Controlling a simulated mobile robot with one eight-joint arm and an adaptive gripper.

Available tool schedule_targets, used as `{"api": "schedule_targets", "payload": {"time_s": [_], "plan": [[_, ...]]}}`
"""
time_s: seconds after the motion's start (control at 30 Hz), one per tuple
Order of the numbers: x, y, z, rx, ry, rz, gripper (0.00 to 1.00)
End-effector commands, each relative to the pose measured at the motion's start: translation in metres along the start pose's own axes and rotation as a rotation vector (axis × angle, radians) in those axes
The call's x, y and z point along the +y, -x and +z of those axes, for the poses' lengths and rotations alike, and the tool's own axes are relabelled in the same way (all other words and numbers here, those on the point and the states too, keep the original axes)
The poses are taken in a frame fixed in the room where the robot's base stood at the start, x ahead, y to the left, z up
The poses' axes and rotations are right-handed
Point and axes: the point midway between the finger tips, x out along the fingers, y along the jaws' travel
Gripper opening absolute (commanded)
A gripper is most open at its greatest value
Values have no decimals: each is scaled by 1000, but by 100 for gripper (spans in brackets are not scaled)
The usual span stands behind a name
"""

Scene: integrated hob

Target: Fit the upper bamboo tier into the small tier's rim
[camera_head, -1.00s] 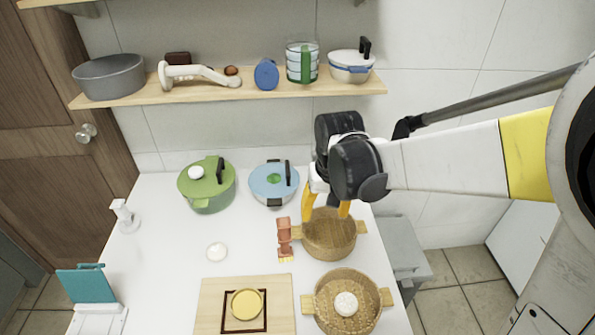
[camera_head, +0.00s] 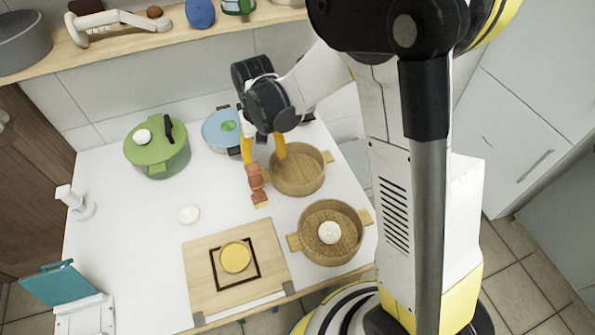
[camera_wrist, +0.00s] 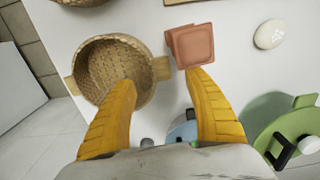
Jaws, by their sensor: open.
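Two round woven bamboo tiers with side handles stand on the white table; I cannot tell which is the upper one. The back tier (camera_head: 305,185) is empty; it also shows in the wrist view (camera_wrist: 112,45). The front tier (camera_head: 345,252) holds a white bun (camera_head: 329,232). My gripper (camera_head: 264,158) is open and empty at the back tier's left side. In the wrist view my gripper (camera_wrist: 160,80) has one yellow finger overlapping the tier's opening and the other outside, with a handle between them. Contact cannot be told.
A reddish-brown block (camera_wrist: 190,45) stands close beside the outer finger. A green pot (camera_head: 160,155) and a blue pot (camera_head: 220,132) stand at the back. A wooden board (camera_head: 205,262) with a yellow round piece lies left of the front tier.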

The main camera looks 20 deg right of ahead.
Motion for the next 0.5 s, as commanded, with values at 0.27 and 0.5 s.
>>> {"api": "schedule_targets", "payload": {"time_s": [0.27,0.5], "plan": [[0,-40,-1,1,0,0,61],[1,-74,-4,1,0,0,61]]}}
